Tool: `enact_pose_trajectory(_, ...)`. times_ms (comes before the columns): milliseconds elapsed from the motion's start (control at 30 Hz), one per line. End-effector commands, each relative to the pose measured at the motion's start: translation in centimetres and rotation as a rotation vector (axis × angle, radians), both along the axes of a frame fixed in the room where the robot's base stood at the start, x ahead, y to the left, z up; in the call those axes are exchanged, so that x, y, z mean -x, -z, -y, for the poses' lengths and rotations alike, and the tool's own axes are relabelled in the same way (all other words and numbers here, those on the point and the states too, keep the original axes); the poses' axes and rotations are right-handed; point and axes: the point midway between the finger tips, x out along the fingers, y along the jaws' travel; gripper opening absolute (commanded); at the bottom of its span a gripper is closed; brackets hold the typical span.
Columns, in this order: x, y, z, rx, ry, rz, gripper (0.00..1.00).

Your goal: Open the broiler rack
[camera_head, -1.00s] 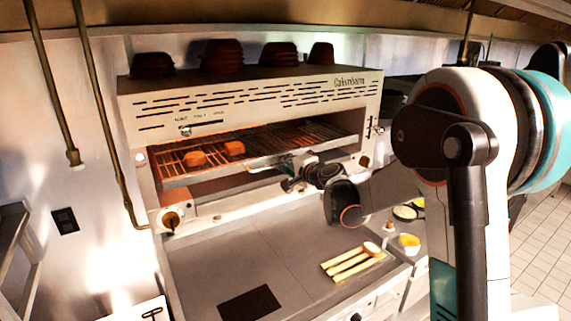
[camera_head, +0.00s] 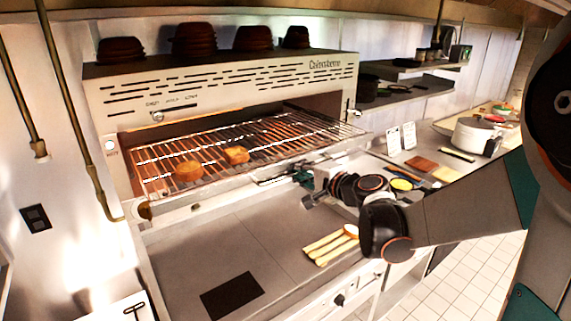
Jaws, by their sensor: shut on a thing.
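The broiler rack (camera_head: 270,136) is a wire grate in the salamander broiler (camera_head: 110,104). It sticks well out of the broiler's opening, level, over the counter. Two browned pieces of food, one at the left (camera_head: 188,170) and one nearer the middle (camera_head: 236,155), lie on it. My gripper (camera_head: 290,178) is at the rack's front edge, right of its middle, and is shut on the rack's handle (camera_head: 267,182). The fingers are small and partly hidden by my wrist.
Stacks of dark bowls (camera_head: 194,40) stand on top of the broiler. A pot (camera_head: 475,137) stands at the far right.

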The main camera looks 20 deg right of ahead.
Motion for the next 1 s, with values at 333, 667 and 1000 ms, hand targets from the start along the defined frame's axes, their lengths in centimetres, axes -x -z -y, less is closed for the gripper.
enact_pose_trajectory(333, 3.2, -0.1, 1.1, -0.001, 0.002, 0.001, 0.00)
enact_pose_trajectory(667, 3.4, -0.1, 1.2, -0.002, 0.001, 0.001, 0.00)
enact_pose_trajectory(1000, 3.4, -0.1, 1.2, -0.001, 0.001, 0.001, 0.32)
